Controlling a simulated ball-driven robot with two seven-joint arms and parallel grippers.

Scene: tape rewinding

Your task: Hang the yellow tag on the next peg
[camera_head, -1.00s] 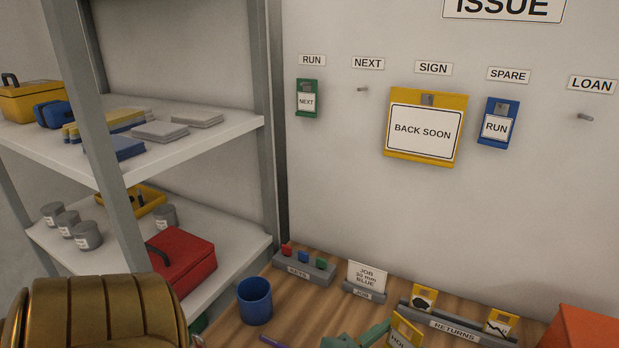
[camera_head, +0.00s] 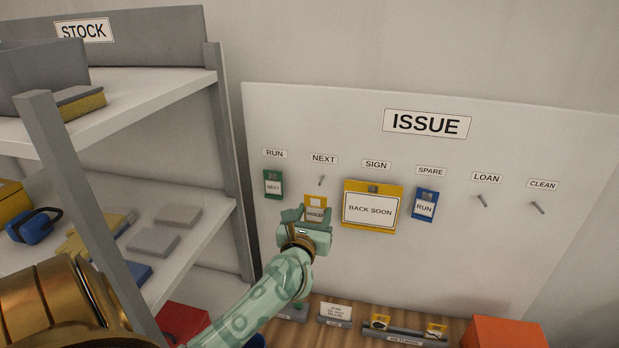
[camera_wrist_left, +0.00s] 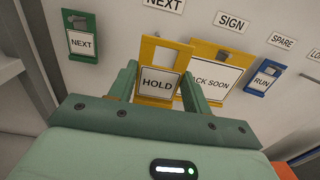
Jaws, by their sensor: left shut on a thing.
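The yellow tag (camera_head: 318,214), with a white HOLD label, is held upright between the fingers of my left gripper (camera_head: 305,214). In the left wrist view the yellow tag (camera_wrist_left: 159,74) faces me between the two green fingers, and its upper window is open. The NEXT peg (camera_head: 321,181) is bare and sticks out of the board under the NEXT sign (camera_head: 324,159). In the head view the tag is just below this peg; its distance from the board is hard to tell. My right gripper is not in view.
A green tag (camera_head: 273,185) hangs left of the NEXT peg. The large yellow BACK SOON sign (camera_head: 371,218) hangs close on the right, then a blue tag (camera_head: 425,205). The LOAN peg (camera_head: 482,200) and CLEAN peg (camera_head: 537,207) are bare. Shelves stand at left.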

